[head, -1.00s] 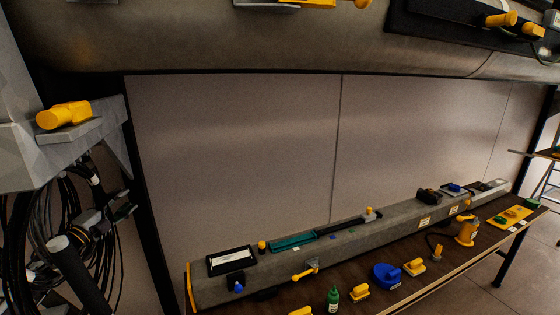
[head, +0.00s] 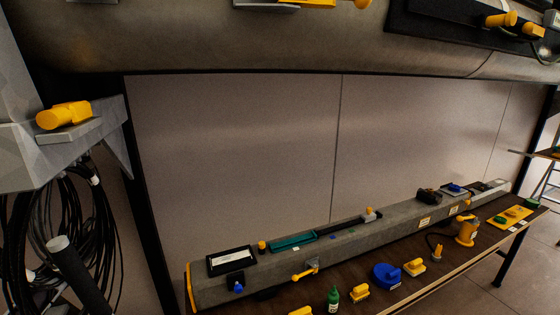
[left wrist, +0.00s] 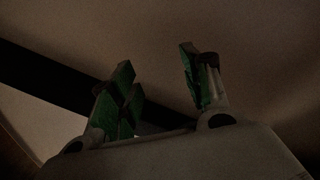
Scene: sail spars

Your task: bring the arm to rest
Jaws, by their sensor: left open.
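My left gripper (left wrist: 155,62) shows in the left wrist view. Its green-padded fingers are spread apart with nothing between them. Behind the fingers is a plain, dim brownish surface crossed by a dark band at the left. No gripper shows in the head view, and my right gripper is in neither view.
A long grey spar (head: 390,229) lies along a dark workbench (head: 410,286) at the lower right, with yellow, blue and green items around it. A large grey spar (head: 215,38) crosses the top. Black cables (head: 25,225) hang at the left. A pale panel (head: 235,150) stands behind.

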